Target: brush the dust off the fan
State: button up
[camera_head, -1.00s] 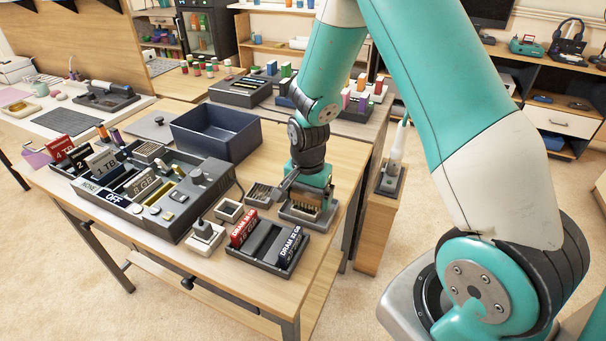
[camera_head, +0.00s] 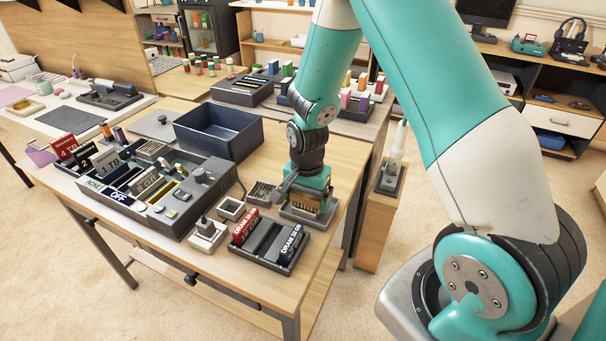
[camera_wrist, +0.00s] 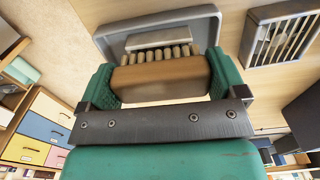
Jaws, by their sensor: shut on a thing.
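My gripper (camera_head: 308,200) points down over a small grey tray (camera_head: 298,217) at the table's right edge. In the wrist view, my gripper (camera_wrist: 162,75) is shut on a brush (camera_wrist: 160,80) with a brown wooden body. Its pale bristle tufts (camera_wrist: 160,54) point toward the tray (camera_wrist: 100,31), and it still sits within the tray's outline; I cannot tell whether it touches it. A slatted grey grille-like part (camera_head: 261,193) lies just left of the tray and also shows in the wrist view (camera_wrist: 250,45). It may be the fan; I cannot tell, and no dust is discernible.
A dark open bin (camera_head: 220,150) stands behind, and a grey computer board (camera_head: 140,208) with plugged-in parts lies to the left. In front are a DRAM holder (camera_head: 268,240), a switch block (camera_head: 207,235) and a small open box (camera_head: 230,209). The table's edge is close on the right.

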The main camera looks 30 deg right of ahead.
jog(key=shift+s+a+r+p, duration=0.2)
jog(key=shift+a+r+p, duration=0.05)
jog(key=shift+p, duration=0.05)
notch_tip(320, 180, up, 3)
jog(key=shift+f+p, duration=0.2)
jog(key=shift+p, duration=0.55)
notch_tip(320, 180, up, 5)
jog(key=p, duration=0.4)
jog(key=shift+a, duration=0.2)
